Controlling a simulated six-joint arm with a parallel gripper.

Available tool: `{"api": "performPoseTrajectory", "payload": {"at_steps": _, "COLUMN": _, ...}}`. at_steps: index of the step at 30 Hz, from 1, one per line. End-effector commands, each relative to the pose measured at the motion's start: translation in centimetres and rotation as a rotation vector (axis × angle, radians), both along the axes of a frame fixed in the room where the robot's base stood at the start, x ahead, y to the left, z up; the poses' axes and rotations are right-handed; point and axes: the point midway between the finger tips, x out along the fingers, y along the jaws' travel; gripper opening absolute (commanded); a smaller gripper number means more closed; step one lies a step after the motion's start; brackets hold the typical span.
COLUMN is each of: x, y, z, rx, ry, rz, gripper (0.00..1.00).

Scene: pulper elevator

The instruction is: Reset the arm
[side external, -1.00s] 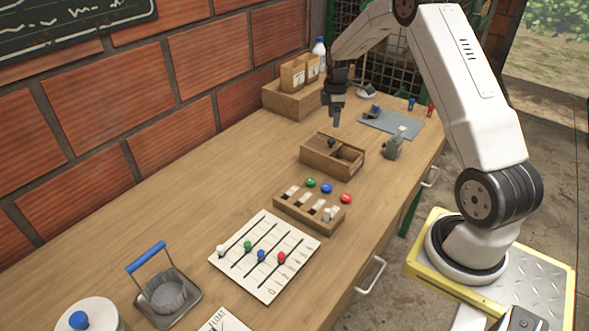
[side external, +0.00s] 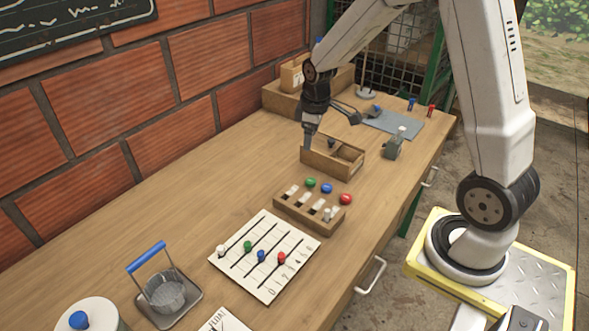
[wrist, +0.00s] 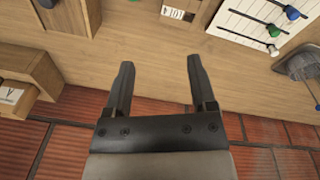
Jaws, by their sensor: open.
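My gripper (side external: 308,140) is above the wooden table (side external: 215,170), at the left end of the open wooden box (side external: 335,165) in the side view. I cannot tell from that view whether it touches the box. In the wrist view my gripper (wrist: 157,85) has its two dark fingers spread apart, with only bare tabletop between them. Nothing is held. A dark knob stands in the box's left part.
A slotted rack (side external: 308,208) with green, blue and red knobs beside it stands nearer. A white board (side external: 265,255) with coloured beads lies in front. A blue-handled basket (side external: 165,292) is at front left. A brick wall (side external: 110,110) runs along the left.

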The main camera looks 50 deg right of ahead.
Motion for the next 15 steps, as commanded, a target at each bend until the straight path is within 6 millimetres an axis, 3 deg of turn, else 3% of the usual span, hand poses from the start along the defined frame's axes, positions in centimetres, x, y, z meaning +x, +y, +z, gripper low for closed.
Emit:
{"api": "performPoseTrajectory", "payload": {"at_steps": 1, "x": -0.9, "y": 1.6, "z": 0.3, "rx": 0.004, "ry": -0.014, "rz": -0.025, "gripper": 0.72}}
{"api": "performPoseTrajectory", "payload": {"at_steps": 6, "x": -4.2, "y": 5.8, "z": 0.7, "rx": 0.027, "ry": -0.052, "rz": -0.140, "gripper": 0.72}}
{"api": "performPoseTrajectory", "payload": {"at_steps": 15, "x": -10.2, "y": 10.8, "z": 0.6, "rx": 0.080, "ry": -0.107, "rz": -0.314, "gripper": 0.72}}
